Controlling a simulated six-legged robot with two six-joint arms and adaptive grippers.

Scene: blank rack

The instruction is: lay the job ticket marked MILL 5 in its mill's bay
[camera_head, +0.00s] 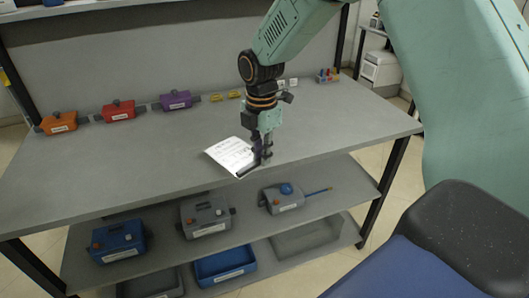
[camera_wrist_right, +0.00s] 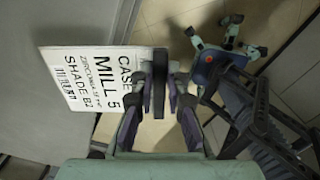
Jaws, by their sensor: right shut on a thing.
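The job ticket (camera_head: 229,153) is a white printed card. In the right wrist view the ticket (camera_wrist_right: 92,82) reads CASE, MILL 5, SHADE B2, with a small code block. My right gripper (camera_head: 262,155) is shut on the ticket's edge, near the front edge of the table; its fingers also show in the wrist view (camera_wrist_right: 160,80). In the head view the card extends to the left of the fingers, over the tabletop. Orange (camera_head: 59,122), red (camera_head: 118,109) and purple (camera_head: 176,99) units stand at the back left; their labels are too small to read. My left gripper is not in view.
Trays, one blue (camera_head: 224,267), sit below. The tabletop's middle left is clear.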

